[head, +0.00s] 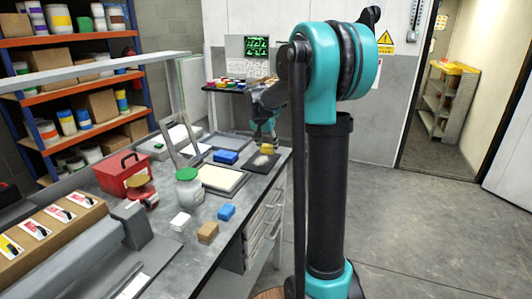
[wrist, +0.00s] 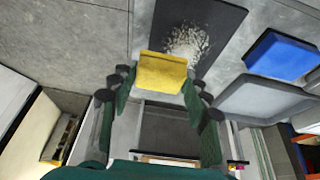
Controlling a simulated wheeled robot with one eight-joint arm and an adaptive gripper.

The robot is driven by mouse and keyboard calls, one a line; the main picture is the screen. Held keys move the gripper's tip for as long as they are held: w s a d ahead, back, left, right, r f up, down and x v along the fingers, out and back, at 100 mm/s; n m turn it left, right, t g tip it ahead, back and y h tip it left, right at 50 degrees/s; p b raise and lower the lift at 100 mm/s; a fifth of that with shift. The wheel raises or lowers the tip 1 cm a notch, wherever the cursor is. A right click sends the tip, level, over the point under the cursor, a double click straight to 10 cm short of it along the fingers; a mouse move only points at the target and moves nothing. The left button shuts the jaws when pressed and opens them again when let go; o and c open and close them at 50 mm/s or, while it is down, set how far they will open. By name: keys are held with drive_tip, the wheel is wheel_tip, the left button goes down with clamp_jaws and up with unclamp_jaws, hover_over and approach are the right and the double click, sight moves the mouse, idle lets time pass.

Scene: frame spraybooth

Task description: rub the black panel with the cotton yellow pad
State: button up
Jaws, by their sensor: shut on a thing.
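The yellow cotton pad (wrist: 161,72) is between the fingers of my gripper (wrist: 158,90) in the wrist view. My gripper is shut on it. The black panel (wrist: 226,30) lies flat on the bench just beyond the pad, with a pale, speckled dusty patch (wrist: 187,42) on it. The pad's far edge overlaps the panel's near part in the picture; I cannot tell whether they touch. In the head view, my gripper (head: 264,138) is over the bench's far right end, with the pad (head: 266,148) just above or at the black panel (head: 259,168).
A blue block (head: 226,156) lies left of the panel, by a grey tray (head: 192,154). Drawers (head: 262,231) are below; the floor at right is clear.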

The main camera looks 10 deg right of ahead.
drive_tip(key=shift+r, duration=0.95)
